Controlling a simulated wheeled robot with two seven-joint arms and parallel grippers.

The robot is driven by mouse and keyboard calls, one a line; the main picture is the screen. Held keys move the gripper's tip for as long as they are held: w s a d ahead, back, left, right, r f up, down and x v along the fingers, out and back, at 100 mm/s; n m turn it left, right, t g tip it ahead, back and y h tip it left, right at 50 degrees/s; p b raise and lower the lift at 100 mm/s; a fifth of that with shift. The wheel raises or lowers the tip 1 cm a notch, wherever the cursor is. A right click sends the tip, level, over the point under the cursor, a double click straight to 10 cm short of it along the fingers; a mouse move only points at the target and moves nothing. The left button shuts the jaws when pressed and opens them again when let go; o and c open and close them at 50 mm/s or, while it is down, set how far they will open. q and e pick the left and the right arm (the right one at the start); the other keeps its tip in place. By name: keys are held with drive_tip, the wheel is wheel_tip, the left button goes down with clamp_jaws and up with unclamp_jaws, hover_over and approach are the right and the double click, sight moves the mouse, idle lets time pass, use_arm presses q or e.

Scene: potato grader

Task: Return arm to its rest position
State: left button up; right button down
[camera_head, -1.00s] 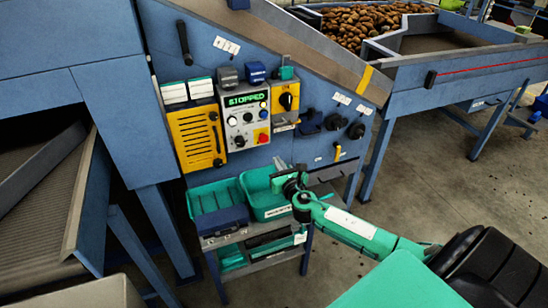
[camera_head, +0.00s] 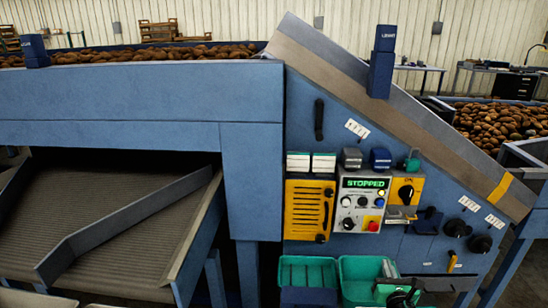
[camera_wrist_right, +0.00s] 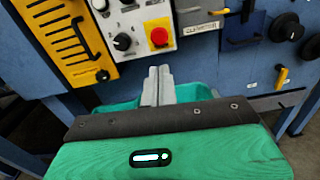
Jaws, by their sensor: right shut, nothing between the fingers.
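My right gripper (camera_head: 388,268) shows at the bottom of the head view, in front of the right green bin (camera_head: 358,270). Only its front end and a bit of the green wrist are in the picture. In the right wrist view its two grey fingers (camera_wrist_right: 158,85) are together and hold nothing, with a green bin behind them and the control panel beyond. My left gripper is not in view.
The grader's control box (camera_head: 362,203) reads STOPPED, beside a yellow vented panel (camera_head: 309,210) and a yellow switch box (camera_head: 405,190). A second green bin (camera_head: 307,270) stands left. Potatoes (camera_head: 505,122) lie at the right. A sloping conveyor (camera_head: 110,215) is at the left.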

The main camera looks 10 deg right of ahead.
drive_tip(key=s+a+f+m+g+y, duration=0.2)
drive_tip(key=s+a+m+g, duration=0.35)
drive_tip(key=s+m, duration=0.5)
drive_tip(key=s+a+f+m+g+y, duration=0.1)
drive_tip(key=s+a+f+m+g, duration=0.25)
drive_tip(key=s+a+m, duration=0.55)
drive_tip(key=s+a+f+m+g+y, duration=0.2)
drive_tip(key=s+a+m+g, duration=0.3)
drive_tip(key=s+m, duration=0.8)
wheel_tip(320, 180, down, 30)
drive_tip(key=s+n+g, duration=0.1)
drive_tip(key=n, duration=0.1)
drive_tip(key=s+d+f, duration=0.2)
drive_tip(key=s+f, duration=0.7)
drive_tip(key=f, duration=0.1)
drive_tip(key=s+d+f+g, duration=0.1)
drive_tip(key=s+f, duration=0.9)
drive_tip(key=shift+s+d+h+p, duration=0.3)
drive_tip(key=shift+d, duration=0.1)
